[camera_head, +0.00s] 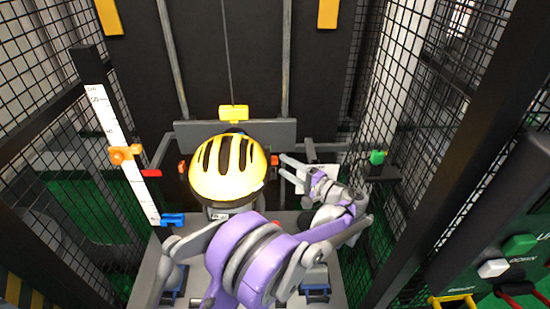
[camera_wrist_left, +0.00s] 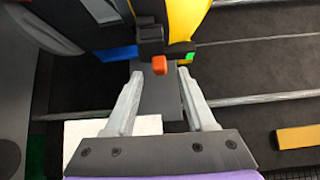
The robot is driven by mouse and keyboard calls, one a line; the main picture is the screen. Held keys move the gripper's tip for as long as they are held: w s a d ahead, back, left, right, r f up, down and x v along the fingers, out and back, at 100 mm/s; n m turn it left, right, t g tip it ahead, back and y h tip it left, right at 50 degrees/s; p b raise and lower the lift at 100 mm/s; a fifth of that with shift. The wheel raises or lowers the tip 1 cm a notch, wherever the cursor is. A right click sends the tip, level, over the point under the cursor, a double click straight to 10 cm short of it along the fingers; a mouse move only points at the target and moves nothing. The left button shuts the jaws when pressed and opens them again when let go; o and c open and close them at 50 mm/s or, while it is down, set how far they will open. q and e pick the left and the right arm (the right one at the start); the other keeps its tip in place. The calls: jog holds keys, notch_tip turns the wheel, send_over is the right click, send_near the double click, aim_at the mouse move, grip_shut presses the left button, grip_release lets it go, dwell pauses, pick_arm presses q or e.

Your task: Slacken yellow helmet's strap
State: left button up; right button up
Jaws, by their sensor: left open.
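The yellow helmet (camera_head: 226,178) with black vents sits upright in the middle of the head view, and part of it shows at the top of the left wrist view (camera_wrist_left: 187,18). A small orange-red knob (camera_head: 274,160) sits at the helmet's right side. In the left wrist view the orange knob (camera_wrist_left: 159,65) is on a dark block below the helmet. My left gripper (camera_head: 284,165) is open, just right of the helmet. Its fingertips (camera_wrist_left: 160,72) lie on either side of the knob with gaps; contact is not visible. The strap itself cannot be made out. My right gripper is not in view.
A grey carriage (camera_head: 282,132) and upright rails stand behind the helmet. At left is a white scale (camera_head: 113,118) with an orange slider (camera_head: 124,153). A green item (camera_head: 377,157) is on a shelf at right. Mesh walls (camera_head: 400,80) and a button panel (camera_head: 490,240) bound the space.

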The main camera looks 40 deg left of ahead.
aim_at(275, 158)
pick_arm(q)
jog(key=a, duration=0.5)
jog(key=shift+w, duration=0.2)
jog(key=c, duration=0.8)
